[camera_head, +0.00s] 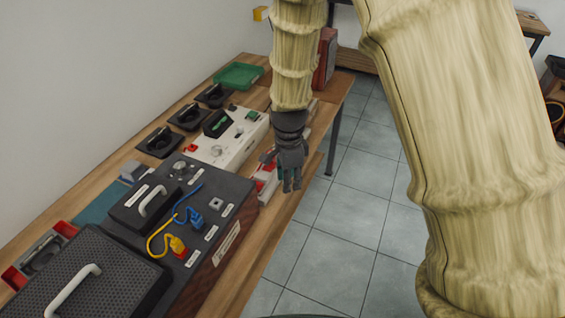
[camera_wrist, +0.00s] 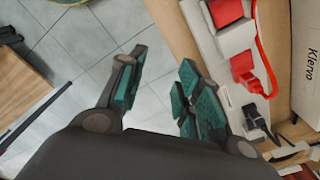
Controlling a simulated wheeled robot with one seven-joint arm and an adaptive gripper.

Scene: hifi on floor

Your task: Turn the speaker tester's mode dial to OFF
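My gripper (camera_head: 291,178) hangs at the bench's right edge in the head view. In the wrist view my gripper (camera_wrist: 158,70) is open, with nothing between its fingers and floor tiles behind. A long white device (camera_head: 230,140) with a red button, a pale round knob (camera_head: 216,151) and a dark display lies left of it, apart. A black-topped unit (camera_head: 215,225) stands nearer, with another round knob (camera_head: 179,167) at its far left corner. I cannot read the labels, so I cannot tell which is the speaker tester or its mode dial.
Black speaker parts (camera_head: 158,142) and a green tray (camera_head: 238,76) lie along the back of the bench. Blue (camera_head: 190,215) and yellow (camera_head: 170,245) cables lie on the black unit. A white device with red parts (camera_wrist: 229,45) is close right of my fingers. The tiled floor (camera_head: 350,210) is clear.

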